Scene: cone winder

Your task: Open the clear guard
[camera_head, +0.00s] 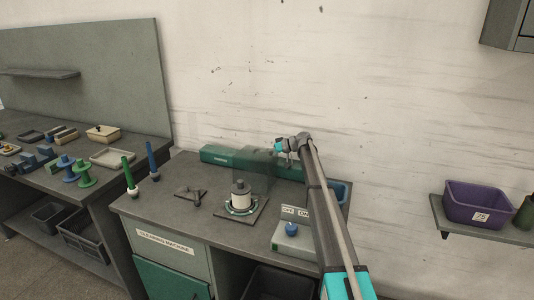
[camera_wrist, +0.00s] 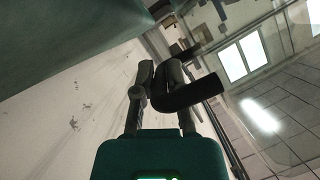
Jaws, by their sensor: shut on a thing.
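The clear guard (camera_head: 258,170) shows in the head view as a faint see-through panel in front of the green machine housing (camera_head: 222,156), above and behind the cone spindle (camera_head: 240,195). Its exact tilt is hard to tell. My gripper (camera_head: 283,147) is at the guard's upper right in the head view. In the wrist view my gripper (camera_wrist: 160,75) is shut on a dark bar-shaped handle (camera_wrist: 192,93) that crosses between the fingers. The arm partly hides the right end of the housing.
A control box (camera_head: 292,240) with a blue knob stands at the bench's right front. Green and blue pegs (camera_head: 128,172) stand at the left. A purple bin (camera_head: 478,202) sits on a shelf at the right. The wall above the bench is bare.

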